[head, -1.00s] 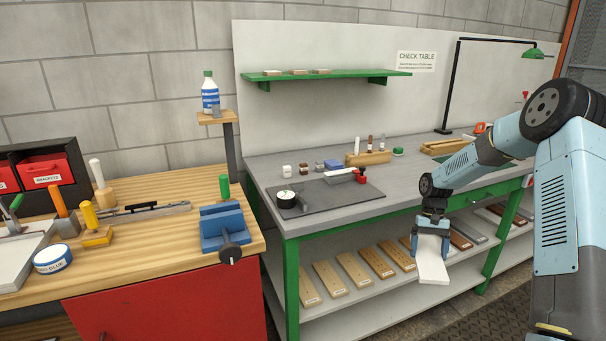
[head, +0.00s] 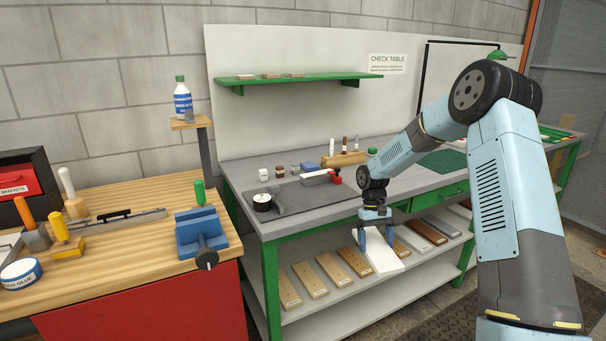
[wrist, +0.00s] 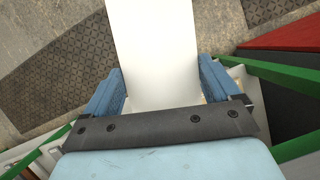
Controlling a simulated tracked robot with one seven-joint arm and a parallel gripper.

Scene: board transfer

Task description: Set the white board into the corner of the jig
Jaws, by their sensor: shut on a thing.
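The white board (head: 383,256) hangs from my gripper (head: 377,238), in front of the check table's front edge and below its top. My gripper is shut on the board, with one blue finger along each side. In the wrist view the board (wrist: 155,45) runs out from between the fingers, away from the wrist, and its far end is cut off by the top edge. I cannot make out the jig for certain. A green flat area (head: 443,162) on the table top lies partly behind my arm.
The grey check table (head: 325,208) has a dark mat (head: 305,196) with a round gauge on it. A wooden workbench (head: 110,262) with a blue vise (head: 200,232) stands at the left.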

